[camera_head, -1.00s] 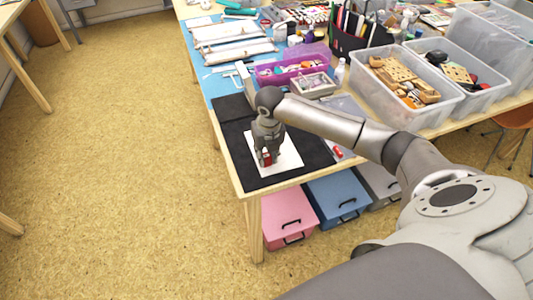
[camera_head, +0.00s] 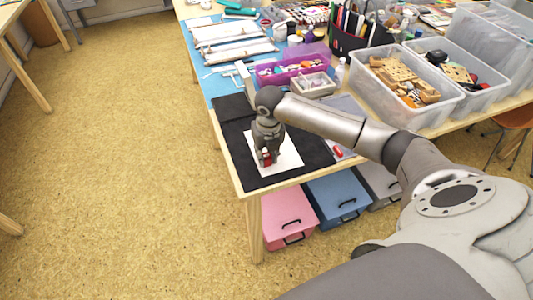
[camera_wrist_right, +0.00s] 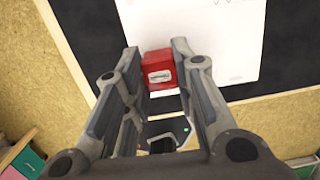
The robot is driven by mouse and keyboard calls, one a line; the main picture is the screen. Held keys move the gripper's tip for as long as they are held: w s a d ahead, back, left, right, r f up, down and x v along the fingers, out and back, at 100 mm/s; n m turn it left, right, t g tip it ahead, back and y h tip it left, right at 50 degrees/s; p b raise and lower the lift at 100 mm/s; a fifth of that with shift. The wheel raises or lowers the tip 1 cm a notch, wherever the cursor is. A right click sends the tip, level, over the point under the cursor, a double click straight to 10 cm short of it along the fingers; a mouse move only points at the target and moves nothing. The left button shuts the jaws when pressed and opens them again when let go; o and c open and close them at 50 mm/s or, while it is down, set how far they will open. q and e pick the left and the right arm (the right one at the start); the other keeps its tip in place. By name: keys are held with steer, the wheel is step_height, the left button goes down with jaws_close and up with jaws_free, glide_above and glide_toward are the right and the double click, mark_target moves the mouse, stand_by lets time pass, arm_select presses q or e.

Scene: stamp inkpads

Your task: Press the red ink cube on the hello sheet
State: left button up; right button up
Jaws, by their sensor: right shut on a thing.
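The red ink cube (camera_wrist_right: 159,72) is between the two fingers of my right gripper (camera_wrist_right: 157,66), which is shut on it. A pale label shows on the cube's side in the right wrist view. In the head view the right gripper (camera_head: 266,156) points down over the white sheet (camera_head: 288,157), with a bit of the red cube (camera_head: 266,158) showing at its tips. Faint marks show at the sheet's top edge in the right wrist view (camera_wrist_right: 215,35). I cannot tell whether the cube touches the sheet. My left gripper is out of view.
The sheet lies on a black mat (camera_head: 312,148) at the table's near corner. A purple tray (camera_head: 292,69), a small grey box (camera_head: 314,86) and clear bins (camera_head: 410,118) stand behind and to the right. Pink (camera_head: 287,212) and blue (camera_head: 337,196) drawers are below the table.

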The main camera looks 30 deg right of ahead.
steer(key=shift+s, duration=0.1)
stand_by(0.4)
steer(key=shift+r+p, duration=0.45)
steer(key=shift+r, duration=0.05)
steer(key=shift+r, duration=0.1)
steer(key=shift+r, duration=0.2)
steer(key=shift+r+p, duration=1.9)
steer(key=shift+r, duration=0.6)
